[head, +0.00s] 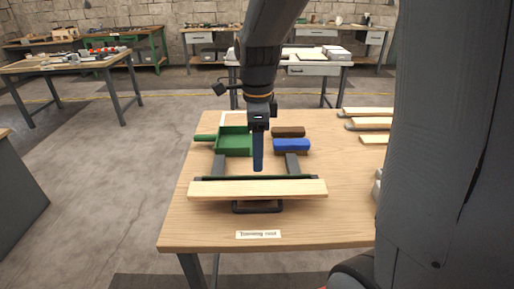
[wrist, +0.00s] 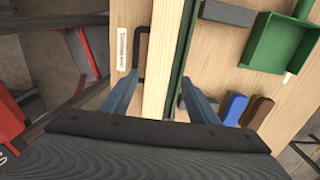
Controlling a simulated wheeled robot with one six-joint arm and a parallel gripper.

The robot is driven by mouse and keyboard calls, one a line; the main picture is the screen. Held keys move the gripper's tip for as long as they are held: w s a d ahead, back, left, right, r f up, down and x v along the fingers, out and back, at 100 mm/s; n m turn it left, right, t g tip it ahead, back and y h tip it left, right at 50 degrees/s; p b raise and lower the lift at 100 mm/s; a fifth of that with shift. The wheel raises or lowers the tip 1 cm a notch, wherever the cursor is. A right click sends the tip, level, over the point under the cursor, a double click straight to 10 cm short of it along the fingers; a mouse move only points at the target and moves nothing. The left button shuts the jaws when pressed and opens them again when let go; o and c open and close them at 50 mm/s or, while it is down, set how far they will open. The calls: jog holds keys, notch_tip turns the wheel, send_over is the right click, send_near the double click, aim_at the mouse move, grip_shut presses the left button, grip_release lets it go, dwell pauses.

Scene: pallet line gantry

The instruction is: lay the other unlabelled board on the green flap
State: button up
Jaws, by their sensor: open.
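A pale board (head: 258,190) lies lengthwise across a dark rest at the table's front, with no label visible on it. A narrow green strip (head: 255,178) runs along its far edge, perhaps the green flap; the wrist view also shows this strip (wrist: 180,50) beside the board (wrist: 158,75). Whether the flap extends beneath the board is hidden. My gripper (head: 258,168) points down near the board's middle. In the wrist view my gripper (wrist: 155,88) is open, its blue fingers apart on either side of the board and strip. Contact cannot be told.
A table sign (head: 258,234) reads "Trimming rest". A green tray (head: 234,152) with a handle, a brown block (head: 288,131) and a blue block (head: 291,146) stand behind the rest. Several pale boards (head: 374,140) lie at the right, partly hidden by my arm. The table's front left is clear.

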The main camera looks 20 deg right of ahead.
jog(key=s+f+n, duration=0.3)
jog(key=s+n, duration=0.1)
jog(key=n, duration=0.6)
jog(key=s+f+n+t, duration=0.1)
jog(key=s+f+n, duration=0.2)
jog(key=n, duration=0.8)
jog(key=shift+s+f+n, duration=0.3)
jog(key=shift+s+f, duration=0.1)
jog(key=shift+s, duration=0.8)
